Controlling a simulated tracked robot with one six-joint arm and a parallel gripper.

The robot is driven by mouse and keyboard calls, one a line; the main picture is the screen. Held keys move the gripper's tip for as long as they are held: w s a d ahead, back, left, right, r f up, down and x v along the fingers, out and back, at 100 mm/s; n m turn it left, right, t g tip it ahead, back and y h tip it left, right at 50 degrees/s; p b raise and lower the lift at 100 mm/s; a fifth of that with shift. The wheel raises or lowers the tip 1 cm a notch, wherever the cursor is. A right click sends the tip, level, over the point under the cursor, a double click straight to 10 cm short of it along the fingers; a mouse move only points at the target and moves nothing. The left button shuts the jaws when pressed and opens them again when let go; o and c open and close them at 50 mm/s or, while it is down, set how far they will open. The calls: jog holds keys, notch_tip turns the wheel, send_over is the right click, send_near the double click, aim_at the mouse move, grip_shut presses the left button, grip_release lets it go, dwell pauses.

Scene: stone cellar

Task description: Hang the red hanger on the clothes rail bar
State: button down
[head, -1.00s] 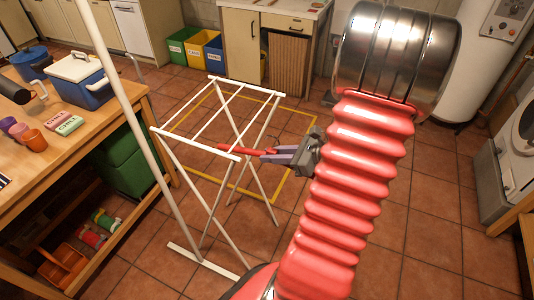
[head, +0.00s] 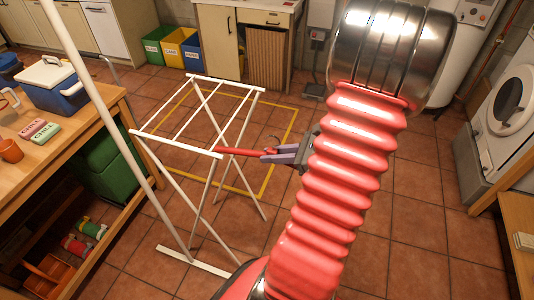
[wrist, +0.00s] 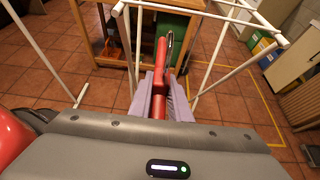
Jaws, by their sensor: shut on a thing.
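A red hanger (head: 241,152) is held in my gripper (head: 272,155), which is shut on it. The hanger points left, and its end lies by the near right corner of the white rack's top in the head view; I cannot tell if they touch. In the wrist view the hanger (wrist: 161,60) stands between the lilac fingers (wrist: 160,88), its metal hook (wrist: 170,45) up and free. A tall white post (head: 100,93) rises from a foot bar (head: 197,261) at left. It may belong to the clothes rail; its upper end and any bar there are out of view.
A white folding rack (head: 196,110) stands close to my gripper. A washing machine (head: 507,110) is at right. Tiled floor (head: 415,190) is clear right of my arm.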

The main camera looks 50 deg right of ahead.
jog(key=shift+s+d, duration=0.35)
jog(key=shift+s, duration=0.65)
jog(key=shift+s+d, duration=0.4)
jog(key=shift+s, duration=0.65)
jog(key=shift+s+d, duration=0.35)
jog(key=shift+s, duration=0.65)
jog(key=shift+s, duration=0.1)
